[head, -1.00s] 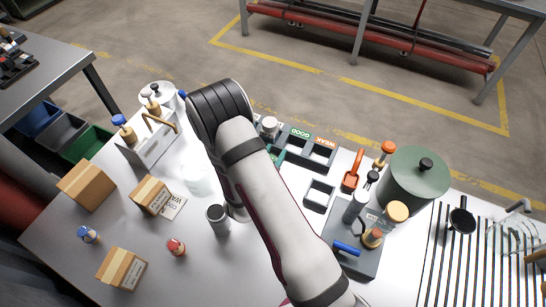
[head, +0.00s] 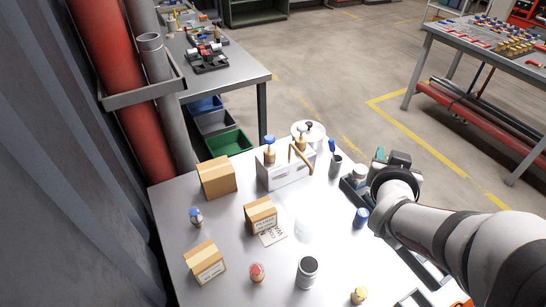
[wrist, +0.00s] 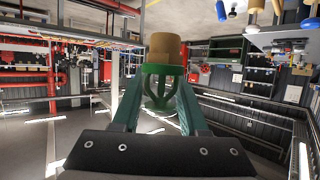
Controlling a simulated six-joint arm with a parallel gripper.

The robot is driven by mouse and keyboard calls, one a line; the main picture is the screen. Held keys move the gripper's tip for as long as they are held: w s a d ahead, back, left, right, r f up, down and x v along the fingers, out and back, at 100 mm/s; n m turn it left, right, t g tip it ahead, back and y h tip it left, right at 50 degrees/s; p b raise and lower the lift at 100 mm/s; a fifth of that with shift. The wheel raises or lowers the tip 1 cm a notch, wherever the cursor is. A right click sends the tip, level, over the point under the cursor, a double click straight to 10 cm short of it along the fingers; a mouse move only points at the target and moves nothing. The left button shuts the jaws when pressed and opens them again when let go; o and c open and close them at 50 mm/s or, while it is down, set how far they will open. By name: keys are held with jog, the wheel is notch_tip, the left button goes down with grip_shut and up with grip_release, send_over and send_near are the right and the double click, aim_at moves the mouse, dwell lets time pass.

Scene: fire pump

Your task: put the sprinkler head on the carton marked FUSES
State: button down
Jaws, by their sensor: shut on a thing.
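My gripper (wrist: 160,92) has its green fingers shut on the sprinkler head (wrist: 163,70), a brass piece with a green frame, held up in the wrist view. In the head view, my wrist hides most of the gripper and the sprinkler head, beyond the table's right side. Three cardboard cartons stand on the left of the table: a back one (head: 216,178), a middle one (head: 260,213) and a front one (head: 204,263). The front and middle cartons bear labels too small to read, so I cannot tell which is marked FUSES. My gripper is well to the right of all three.
A white caddy (head: 287,172) with bottles stands at the back. A grey cylinder (head: 307,273), a red-topped piece (head: 257,273) and a blue-topped piece (head: 196,217) stand near the cartons. A paper card (head: 273,235) lies by the middle carton. Red pipes (head: 112,75) rise behind the left edge.

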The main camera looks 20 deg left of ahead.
notch_tip(320, 180, up, 3)
jog(key=a+n+y, duration=0.2)
jog(key=a, duration=0.1)
jog(key=n+g+y, duration=0.6)
jog(key=n+y, duration=0.4)
send_over(213, 169)
jog(key=f, duration=1.5)
jog(key=shift+d+f, duration=0.2)
jog(key=shift+f, duration=0.15)
jog(key=f, duration=0.3)
jog(key=shift+a+f, duration=0.2)
jog(key=shift+f, duration=0.4)
jog(key=shift+f, duration=0.15)
